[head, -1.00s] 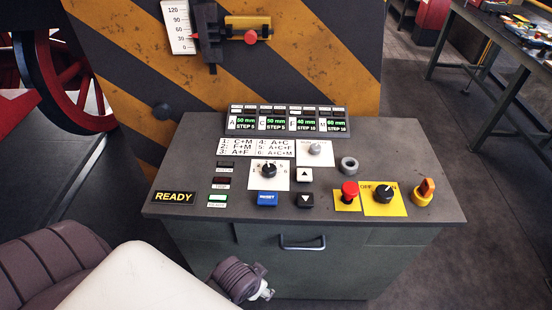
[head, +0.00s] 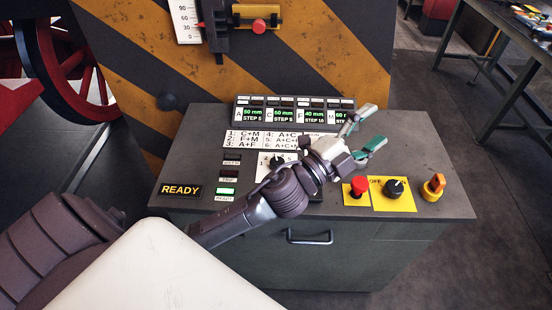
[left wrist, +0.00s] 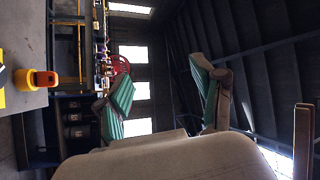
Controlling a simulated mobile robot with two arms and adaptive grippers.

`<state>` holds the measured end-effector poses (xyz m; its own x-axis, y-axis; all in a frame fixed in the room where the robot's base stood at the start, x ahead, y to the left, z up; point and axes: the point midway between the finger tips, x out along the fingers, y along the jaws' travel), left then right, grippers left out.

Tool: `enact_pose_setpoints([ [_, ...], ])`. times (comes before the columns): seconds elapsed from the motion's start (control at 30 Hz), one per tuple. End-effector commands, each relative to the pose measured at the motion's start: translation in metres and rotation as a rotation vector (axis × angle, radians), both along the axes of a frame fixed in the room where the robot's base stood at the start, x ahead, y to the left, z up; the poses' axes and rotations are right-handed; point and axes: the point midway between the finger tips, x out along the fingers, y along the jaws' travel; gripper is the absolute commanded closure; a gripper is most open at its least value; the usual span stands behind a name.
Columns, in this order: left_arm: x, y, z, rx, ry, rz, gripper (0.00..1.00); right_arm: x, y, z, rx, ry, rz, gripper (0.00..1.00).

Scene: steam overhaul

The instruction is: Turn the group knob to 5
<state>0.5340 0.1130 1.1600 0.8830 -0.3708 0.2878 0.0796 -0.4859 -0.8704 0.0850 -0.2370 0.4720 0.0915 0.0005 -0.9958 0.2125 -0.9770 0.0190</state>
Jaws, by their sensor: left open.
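The group knob (head: 277,161) is a small black knob on a white plate on the console top. In the head view its plate is partly hidden by my left wrist, so its pointer cannot be read. A white list (head: 262,139) of numbered letter pairs lies just behind it. My left gripper (head: 366,130) is open and empty above the console, to the right of the knob, its green-padded fingers spread to the right. The open fingers also show in the left wrist view (left wrist: 160,85), with nothing between them. My right gripper is not in view.
A red button (head: 359,185), a black switch (head: 395,187) on a yellow plate and an orange rotary switch (head: 434,186) stand at the console's right. Displays (head: 295,112) stand at the back. A drawer handle (head: 310,238) juts from the front.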

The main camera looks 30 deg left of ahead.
Motion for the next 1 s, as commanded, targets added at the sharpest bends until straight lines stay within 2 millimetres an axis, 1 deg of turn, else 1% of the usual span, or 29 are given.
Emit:
enact_pose_setpoints([
  [0.03,-0.001,-0.024,0.021,0.135,-0.147,-0.105,0.32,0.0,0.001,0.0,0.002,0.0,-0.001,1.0],
  [0.1,-0.011,-0.057,0.033,0.335,-0.327,-0.26,0.32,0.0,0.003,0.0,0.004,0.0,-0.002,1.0],
  [0.13,-0.017,-0.069,0.033,0.424,-0.396,-0.328,0.32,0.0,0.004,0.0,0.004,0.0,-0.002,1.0],
  [0.17,-0.022,-0.079,0.029,0.519,-0.455,-0.396,0.32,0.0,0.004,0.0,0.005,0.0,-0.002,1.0],
  [0.2,-0.028,-0.089,0.02,0.649,-0.527,-0.486,0.32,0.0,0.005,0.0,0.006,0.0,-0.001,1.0],
  [0.27,-0.034,-0.094,-0.001,0.853,-0.61,-0.624,0.32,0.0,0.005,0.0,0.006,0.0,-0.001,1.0],
  [0.3,-0.035,-0.09,-0.019,0.994,-0.644,-0.714,0.32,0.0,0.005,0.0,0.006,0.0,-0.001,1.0],
  [0.37,-0.033,-0.072,-0.047,1.209,-0.664,-0.849,0.32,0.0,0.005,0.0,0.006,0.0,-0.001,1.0],
  [0.4,-0.029,-0.052,-0.065,1.354,-0.654,-0.938,0.32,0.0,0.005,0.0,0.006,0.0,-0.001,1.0],
  [0.47,-0.021,-0.012,-0.087,1.563,-0.601,-1.063,0.32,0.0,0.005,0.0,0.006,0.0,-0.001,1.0],
  [0.5,-0.015,0.018,-0.097,1.69,-0.544,-1.141,0.32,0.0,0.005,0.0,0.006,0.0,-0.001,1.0],
  [0.57,-0.008,0.067,-0.105,1.856,-0.433,-1.242,0.32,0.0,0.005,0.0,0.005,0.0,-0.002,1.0],
  [0.6,-0.004,0.098,-0.106,1.945,-0.35,-1.298,0.32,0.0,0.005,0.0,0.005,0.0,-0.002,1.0],
  [0.7,-0.002,0.163,-0.098,2.097,-0.147,-1.402,0.32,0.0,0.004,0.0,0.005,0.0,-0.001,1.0],
  [0.8,-0.005,0.201,-0.089,2.167,-0.006,-1.458,0.32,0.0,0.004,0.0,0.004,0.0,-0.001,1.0],
  [0.83,-0.006,0.207,-0.087,2.177,0.02,-1.468,0.32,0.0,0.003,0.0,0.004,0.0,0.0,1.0],
  [0.9,-0.007,0.216,-0.087,2.19,0.056,-1.484,0.32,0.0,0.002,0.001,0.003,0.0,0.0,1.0],
  [1.0,-0.008,0.217,-0.094,2.19,0.064,-1.491,0.32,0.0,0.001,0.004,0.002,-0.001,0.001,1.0],
])
